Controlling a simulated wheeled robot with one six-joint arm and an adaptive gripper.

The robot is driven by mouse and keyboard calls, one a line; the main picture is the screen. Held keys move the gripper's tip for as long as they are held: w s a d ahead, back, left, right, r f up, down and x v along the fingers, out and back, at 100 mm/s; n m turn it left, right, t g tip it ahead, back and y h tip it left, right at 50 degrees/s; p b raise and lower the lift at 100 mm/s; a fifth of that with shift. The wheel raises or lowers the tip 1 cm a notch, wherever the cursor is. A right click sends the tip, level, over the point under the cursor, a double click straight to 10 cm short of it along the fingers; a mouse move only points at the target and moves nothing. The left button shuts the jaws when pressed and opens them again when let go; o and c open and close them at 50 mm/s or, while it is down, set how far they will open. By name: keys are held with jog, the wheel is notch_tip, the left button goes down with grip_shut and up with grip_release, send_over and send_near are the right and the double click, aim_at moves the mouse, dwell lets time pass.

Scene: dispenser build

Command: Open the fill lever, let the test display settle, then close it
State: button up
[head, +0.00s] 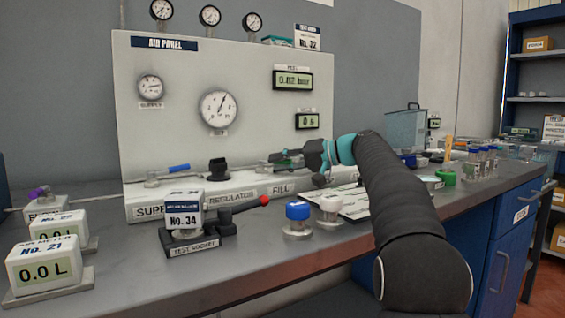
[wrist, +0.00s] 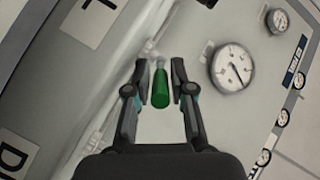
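The fill lever has a green handle (wrist: 160,88), which stands between my two fingers in the wrist view with a small gap on each side. My gripper (head: 283,160) is open around it, in front of the air panel (head: 155,110) above the FILL label (head: 281,188). It also shows in the wrist view (wrist: 160,80). In the head view my fingers hide most of the lever. The upper display (head: 292,80) shows a low bar reading, its digits blurred. The lower display (head: 307,121) reads about 0 s.
A meter marked No. 34 (head: 184,208) sits on the test socket (head: 190,241), with a red-tipped lever (head: 264,200) beside it. The blue supply lever (head: 179,169) and black regulator knob (head: 218,169) are left of my gripper. Blue-topped (head: 297,212) and white-topped (head: 330,206) fittings stand in front.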

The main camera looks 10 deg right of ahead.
jog(key=shift+d, duration=0.1)
jog(key=v, duration=1.2)
